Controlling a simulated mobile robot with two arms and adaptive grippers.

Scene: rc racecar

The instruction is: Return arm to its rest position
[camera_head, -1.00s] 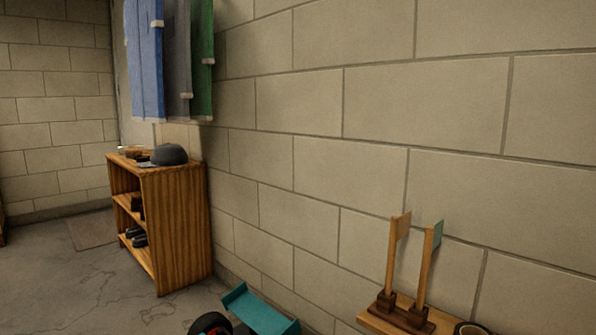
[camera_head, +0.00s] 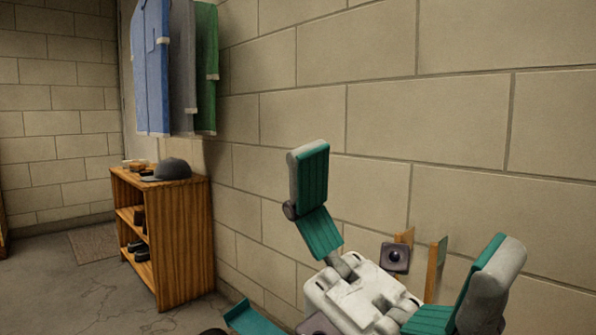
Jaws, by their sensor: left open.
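My left gripper (camera_head: 408,197) is raised in the lower right of the head view. Its two grey fingers with teal ribbed pads are spread wide, with nothing between them. The pale gripper body (camera_head: 358,298) is at the bottom, in front of the wall and of a small wooden stand. Two upright posts of that stand show behind it, one of them (camera_head: 437,268) between the body and the right-hand finger. The stand's base is hidden.
A wooden shelf (camera_head: 185,240) with a grey cap (camera_head: 167,170) stands at the left. Clothes (camera_head: 152,70) hang above it. A block wall (camera_head: 430,120) runs behind. Open floor (camera_head: 60,290) lies at the lower left.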

